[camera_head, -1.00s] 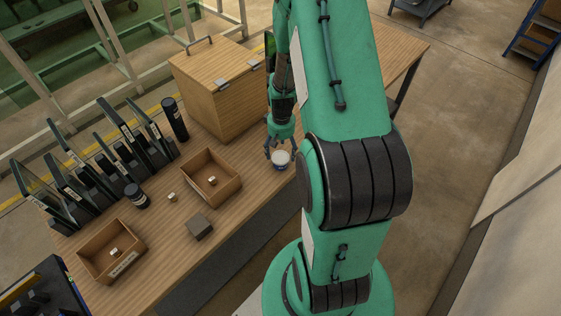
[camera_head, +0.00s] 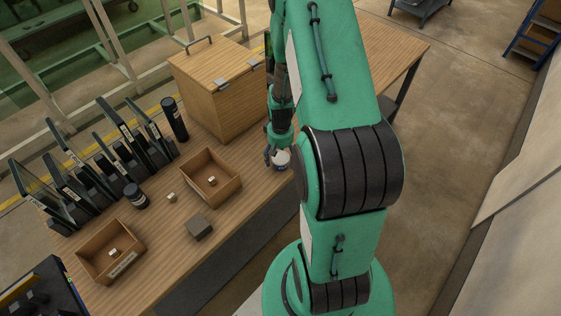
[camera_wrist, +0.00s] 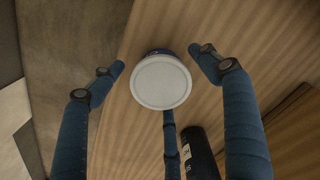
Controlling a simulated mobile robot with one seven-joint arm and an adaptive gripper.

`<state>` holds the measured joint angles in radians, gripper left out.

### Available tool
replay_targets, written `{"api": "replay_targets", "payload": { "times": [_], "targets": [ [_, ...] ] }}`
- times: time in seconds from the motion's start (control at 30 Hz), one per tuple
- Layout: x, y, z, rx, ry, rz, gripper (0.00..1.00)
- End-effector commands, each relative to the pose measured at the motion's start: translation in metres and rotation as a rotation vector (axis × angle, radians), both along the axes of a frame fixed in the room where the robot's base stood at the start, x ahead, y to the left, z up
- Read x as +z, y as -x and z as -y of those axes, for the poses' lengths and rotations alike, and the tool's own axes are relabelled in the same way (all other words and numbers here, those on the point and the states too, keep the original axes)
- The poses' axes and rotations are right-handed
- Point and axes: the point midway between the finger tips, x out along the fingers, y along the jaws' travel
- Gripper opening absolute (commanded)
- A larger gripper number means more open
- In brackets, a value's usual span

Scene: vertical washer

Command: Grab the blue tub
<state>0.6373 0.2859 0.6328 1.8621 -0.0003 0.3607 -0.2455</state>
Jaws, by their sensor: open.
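The blue tub (camera_wrist: 161,82) has a round white lid and a blue body that shows just past the lid's edge. In the wrist view it sits on the wooden table, between the fingertips of my gripper (camera_wrist: 160,62). The fingers are spread open on both sides, with gaps to the tub, and a third finger shows below it. In the head view the tub (camera_head: 282,159) stands near the table's front edge, partly hidden by my gripper (camera_head: 272,158) and arm.
A wooden box with a hinged lid (camera_head: 218,95) stands behind my gripper. An open tray (camera_head: 233,190) and a grey block (camera_head: 199,227) are to the left. A dark cylinder (camera_wrist: 199,153) shows near the fingers.

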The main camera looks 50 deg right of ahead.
Motion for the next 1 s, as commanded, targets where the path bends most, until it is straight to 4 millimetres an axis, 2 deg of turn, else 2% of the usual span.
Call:
{"api": "replay_targets", "payload": {
  "times": [0.07, 0.3, 0.73, 1.0],
  "targets": [
    [0.000, 0.000, 0.000, 0.000, 0.000, 0.000, 0.76],
    [0.000, 0.000, 0.000, 0.000, 0.000, 0.000, 0.30],
    [0.004, 0.000, 0.000, 0.000, 0.000, 0.001, 0.30],
    [0.030, 0.000, 0.000, 0.000, 0.001, 0.002, 0.30]
  ]
}}
